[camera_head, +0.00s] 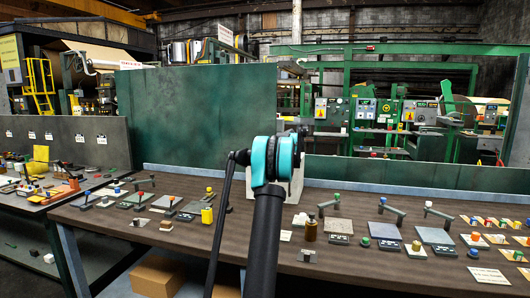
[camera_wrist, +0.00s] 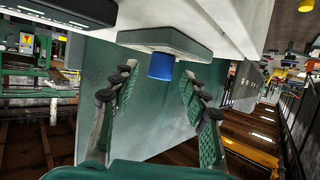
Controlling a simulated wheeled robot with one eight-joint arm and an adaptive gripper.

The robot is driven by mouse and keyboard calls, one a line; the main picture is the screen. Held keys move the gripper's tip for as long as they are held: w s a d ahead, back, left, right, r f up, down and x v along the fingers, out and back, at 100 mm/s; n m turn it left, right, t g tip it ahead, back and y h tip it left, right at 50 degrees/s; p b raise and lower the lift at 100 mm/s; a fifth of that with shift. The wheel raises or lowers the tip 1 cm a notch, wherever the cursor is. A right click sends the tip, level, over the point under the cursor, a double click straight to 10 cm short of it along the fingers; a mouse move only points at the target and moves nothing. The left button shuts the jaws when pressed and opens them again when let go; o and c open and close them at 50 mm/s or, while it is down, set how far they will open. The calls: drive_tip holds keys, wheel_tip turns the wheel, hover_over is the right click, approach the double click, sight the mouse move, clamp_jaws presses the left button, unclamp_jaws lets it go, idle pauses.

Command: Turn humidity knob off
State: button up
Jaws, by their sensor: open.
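A blue knob (camera_wrist: 161,66) sits on a grey plate (camera_wrist: 178,42) fixed to a white panel (camera_wrist: 215,22) in the wrist view. No readable label shows that it is the humidity knob. My gripper (camera_wrist: 160,90) is open, with one finger on each side of the line to the knob. The knob appears just beyond the fingertips, and I see no contact. In the camera_head view, part of a white upright panel (camera_head: 296,188) shows behind my arm. My arm hides its face, and my gripper does not show there.
A dark box (camera_wrist: 70,10) is beside the knob plate. The long brown workbench (camera_head: 190,235) carries several small blocks, plates and coloured knobs on both sides of my arm. Green partitions (camera_head: 200,115) stand behind.

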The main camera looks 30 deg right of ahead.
drive_tip(key=v, duration=0.9)
drive_tip(key=shift+s, duration=0.25)
